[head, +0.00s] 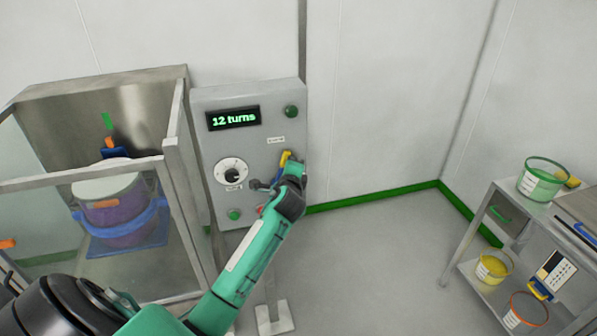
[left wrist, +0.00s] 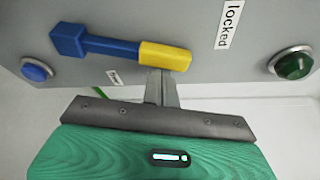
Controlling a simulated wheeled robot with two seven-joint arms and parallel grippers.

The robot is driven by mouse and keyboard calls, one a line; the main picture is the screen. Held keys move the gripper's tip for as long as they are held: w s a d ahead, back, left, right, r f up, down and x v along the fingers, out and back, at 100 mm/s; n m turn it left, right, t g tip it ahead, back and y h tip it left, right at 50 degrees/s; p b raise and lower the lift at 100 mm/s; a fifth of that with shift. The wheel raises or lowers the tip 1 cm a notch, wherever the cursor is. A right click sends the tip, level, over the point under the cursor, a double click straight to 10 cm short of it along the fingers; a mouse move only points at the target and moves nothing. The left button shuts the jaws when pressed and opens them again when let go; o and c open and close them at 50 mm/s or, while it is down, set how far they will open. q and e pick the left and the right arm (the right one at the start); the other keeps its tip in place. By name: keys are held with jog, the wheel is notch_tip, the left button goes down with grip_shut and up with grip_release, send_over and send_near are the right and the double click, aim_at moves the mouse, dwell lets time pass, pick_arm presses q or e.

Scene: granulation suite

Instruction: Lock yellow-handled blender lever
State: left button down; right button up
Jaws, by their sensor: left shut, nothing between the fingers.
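The lever stands out from the grey control panel (head: 205,115). In the left wrist view it has a blue block and bar (left wrist: 105,45) and a yellow handle (left wrist: 165,56) at its right end. The handle also shows in the head view (head: 285,157). A "locked" label (left wrist: 231,24) is to the right of the handle in the wrist view. My left gripper (left wrist: 158,74) is shut and empty, its fingertips right at the handle's lower side; whether they touch it I cannot tell. In the head view my left gripper (head: 290,165) partly hides the lever.
The panel has a "12 turns" display (head: 234,118), a dial (head: 232,172), a green button (head: 292,111) and a lower green button (head: 234,215). A guarded blender enclosure with a purple drum (head: 118,215) stands left. A shelf cart (head: 470,240) with tubs stands right. Floor between is clear.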

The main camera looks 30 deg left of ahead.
aim_at(282, 159)
pick_arm(q)
jog(key=shift+s+a+r+n+t+b, duration=0.25)
jog(key=shift+s+a+n+t+b, duration=0.25)
jog(key=shift+s+a+n+b, duration=0.45)
jog(key=shift+s+a+r+n+b, duration=0.1)
jog(key=shift+s+r+n+b, duration=0.2)
jog(key=shift+n, duration=0.55)
jog(key=shift+w, duration=0.1)
